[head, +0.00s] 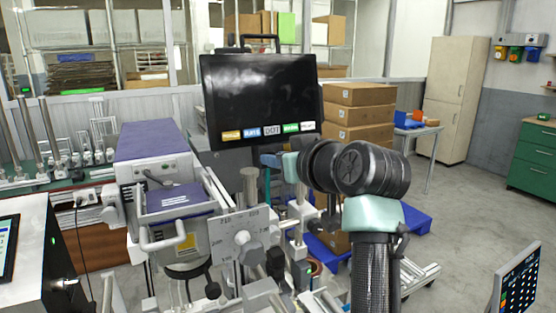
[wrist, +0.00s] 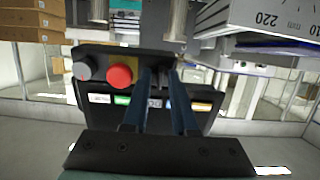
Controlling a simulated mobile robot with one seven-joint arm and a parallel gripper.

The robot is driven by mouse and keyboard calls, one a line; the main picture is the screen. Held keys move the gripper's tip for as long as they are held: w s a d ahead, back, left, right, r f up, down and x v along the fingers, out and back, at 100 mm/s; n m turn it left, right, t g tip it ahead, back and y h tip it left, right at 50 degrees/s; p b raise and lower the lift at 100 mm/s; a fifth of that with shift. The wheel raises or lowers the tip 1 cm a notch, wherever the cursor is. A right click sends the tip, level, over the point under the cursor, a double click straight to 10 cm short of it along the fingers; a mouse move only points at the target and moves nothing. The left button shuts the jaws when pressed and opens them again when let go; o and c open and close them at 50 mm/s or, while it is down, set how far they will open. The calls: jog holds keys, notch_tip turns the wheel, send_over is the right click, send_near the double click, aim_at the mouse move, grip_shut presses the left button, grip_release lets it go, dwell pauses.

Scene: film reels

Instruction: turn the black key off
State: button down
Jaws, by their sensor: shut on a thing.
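The black key (wrist: 158,75) shows only in part in the wrist view, between the two blue-grey fingers of my gripper (wrist: 160,72). The fingers are shut on it, and they hide most of it. Its turned angle cannot be read. It sits on a dark control panel (wrist: 100,52) beside a red button (wrist: 120,76) on a yellow plate and a grey knob (wrist: 82,70). In the head view my gripper (head: 270,161) points left in front of the monitor's lower right corner, and the key cannot be made out there.
The monitor (head: 260,90) stands behind my gripper. A marked plate with a round knob (head: 247,247) and a purple-topped device (head: 152,150) stand to the left. Stacked cartons (head: 358,95) are behind my arm. Open floor (head: 480,190) lies to the right.

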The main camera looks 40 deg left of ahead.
jog(key=c, duration=1)
grip_release()
jog(key=shift+d, duration=0.1)
jog(key=b+v, duration=0.2)
jog(key=v, duration=1.1)
